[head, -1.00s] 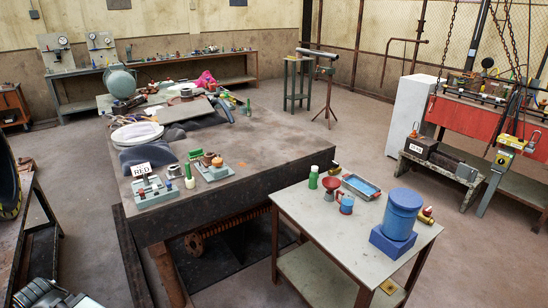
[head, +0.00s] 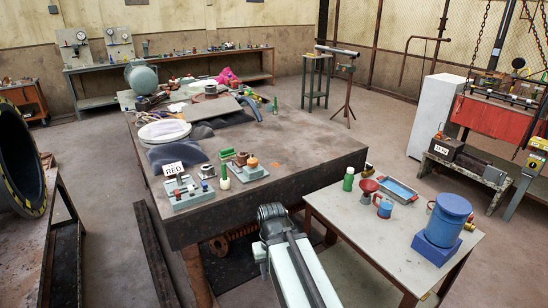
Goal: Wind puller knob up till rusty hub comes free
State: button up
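Two small grey-green fixtures stand at the near left end of the big dark workbench. The right fixture (head: 247,174) carries brown, rusty-looking round parts (head: 241,158) and an orange-brown knob-like top (head: 252,163). The left fixture (head: 183,194) carries dark and pale posts and stands by a white sign reading RED (head: 174,169). The parts are too small to tell which is the puller knob and which the rusty hub. My arm rises from the bottom edge, its dark end with my gripper (head: 270,212) before the bench's near edge, apart from both fixtures. Its fingers cannot be made out.
A side table (head: 400,230) at right holds a green bottle (head: 348,179), a red funnel-like item (head: 369,187), a blue tray (head: 398,191) and a blue drum (head: 449,218). The workbench (head: 310,150) has bare room right of the fixtures. A large dark ring (head: 22,150) stands at far left.

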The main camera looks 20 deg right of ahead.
aim_at(252, 163)
jog(key=z, duration=0.15)
jog(key=i, duration=1)
jog(key=u, duration=0.1)
